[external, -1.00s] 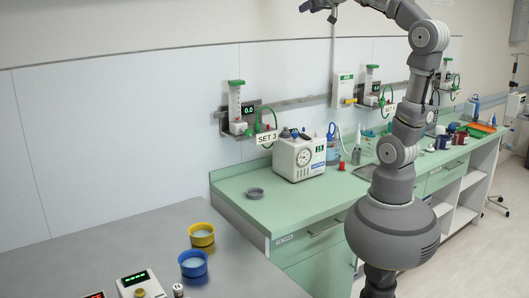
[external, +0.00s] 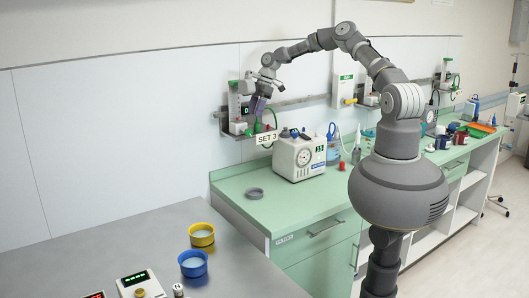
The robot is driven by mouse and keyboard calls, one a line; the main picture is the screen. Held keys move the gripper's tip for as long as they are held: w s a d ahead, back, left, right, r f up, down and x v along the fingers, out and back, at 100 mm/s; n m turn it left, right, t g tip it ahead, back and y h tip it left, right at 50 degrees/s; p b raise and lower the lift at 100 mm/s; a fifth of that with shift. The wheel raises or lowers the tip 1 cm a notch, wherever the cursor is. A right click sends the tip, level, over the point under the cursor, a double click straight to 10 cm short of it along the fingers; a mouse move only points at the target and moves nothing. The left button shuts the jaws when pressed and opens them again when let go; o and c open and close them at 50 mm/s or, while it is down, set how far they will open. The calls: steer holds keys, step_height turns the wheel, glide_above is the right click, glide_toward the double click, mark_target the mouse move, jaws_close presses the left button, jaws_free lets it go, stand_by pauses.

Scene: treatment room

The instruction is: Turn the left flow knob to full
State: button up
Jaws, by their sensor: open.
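The left flowmeter (external: 234,103) hangs on the wall rail. It has a clear upright tube with a green cap. A small green knob-like part (external: 257,127) shows at its lower right, just above a white "SET 3" sign (external: 267,139). My gripper (external: 258,108) is in front of the flowmeter, pointing down, with its fingertips just above the green part. It is open. I cannot tell whether it touches the knob. The gripper partly hides the flowmeter's dark display, which is too covered to read.
A white pump unit (external: 299,156) stands on the green counter (external: 236,184) below the rail. Further flow units hang to the right. A yellow bowl (external: 202,235) and a blue bowl (external: 193,264) stand on the grey table.

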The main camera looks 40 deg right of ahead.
mark_target(248, 132)
steer(key=x, duration=0.8)
steer(key=shift+s+a+f+p, duration=0.15)
steer(key=shift+s+f+p, duration=0.05)
steer(key=shift+f+p, duration=0.1)
jaws_close()
